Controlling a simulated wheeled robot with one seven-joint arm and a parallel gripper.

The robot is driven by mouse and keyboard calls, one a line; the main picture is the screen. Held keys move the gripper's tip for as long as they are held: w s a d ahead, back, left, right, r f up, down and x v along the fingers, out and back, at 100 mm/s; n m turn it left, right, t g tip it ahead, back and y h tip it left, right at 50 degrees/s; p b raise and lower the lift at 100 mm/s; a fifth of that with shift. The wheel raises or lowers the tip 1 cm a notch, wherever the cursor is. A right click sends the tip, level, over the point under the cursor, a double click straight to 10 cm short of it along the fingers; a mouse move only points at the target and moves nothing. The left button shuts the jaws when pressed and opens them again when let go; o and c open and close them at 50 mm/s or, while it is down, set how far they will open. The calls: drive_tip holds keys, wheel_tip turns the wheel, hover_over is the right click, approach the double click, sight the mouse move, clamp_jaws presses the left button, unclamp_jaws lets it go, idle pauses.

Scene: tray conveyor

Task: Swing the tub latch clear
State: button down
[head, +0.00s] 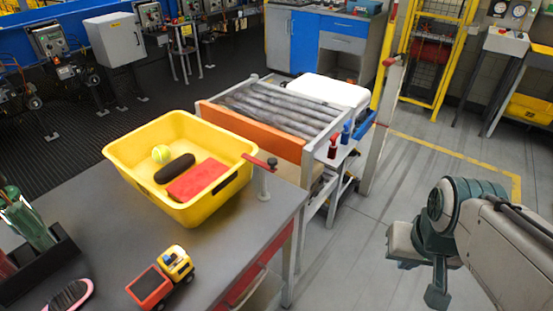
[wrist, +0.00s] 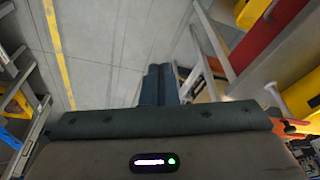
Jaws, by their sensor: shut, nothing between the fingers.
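The yellow tub (head: 128,170) stands on the grey table, holding a tennis ball (head: 161,153), a dark oval item (head: 175,168) and a red block (head: 198,180). The tub latch (head: 260,162) is a red bar on a short pale post (head: 264,187) beside the tub's right corner. Its left end reaches to the tub's rim; I cannot tell whether it touches. My gripper (head: 437,298) is over the floor at the right, well apart from the latch and pointing down. Its fingers (wrist: 158,85) are together and empty in the wrist view.
A roller conveyor (head: 285,108) with an orange end panel (head: 250,131) stands just behind the tub. A toy truck (head: 162,278) and a dark bottle rack (head: 40,262) are on the table. A pale post (head: 382,125) rises right of the conveyor. Floor between table and gripper is clear.

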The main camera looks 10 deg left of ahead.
drive_tip(key=w+a+f+n+t+h+p, duration=0.1)
drive_tip(key=w+a+f+n+h+p, duration=0.1)
drive_tip(key=w+a+n+h, duration=0.45)
drive_tip(key=w+a+f+n+h+p, duration=0.1)
drive_tip(key=w+a+f+n+h, duration=0.2)
drive_tip(key=a+n, duration=0.65)
drive_tip(key=s+a+f+n+t+y+p, duration=0.1)
drive_tip(key=s+a+n+t+y, duration=0.1)
drive_tip(key=a+n+t, duration=1)
drive_tip(key=a+n, duration=0.3)
drive_tip(key=a, duration=0.6)
drive_tip(key=shift+s+n+t+y+p, duration=0.2)
drive_tip(key=shift+n+t+y+p, duration=0.1)
drive_tip(key=shift+t+y+p, duration=0.1)
drive_tip(key=p+x, duration=0.3)
drive_tip(key=x, duration=1.1)
drive_tip(key=shift+p, duration=0.4)
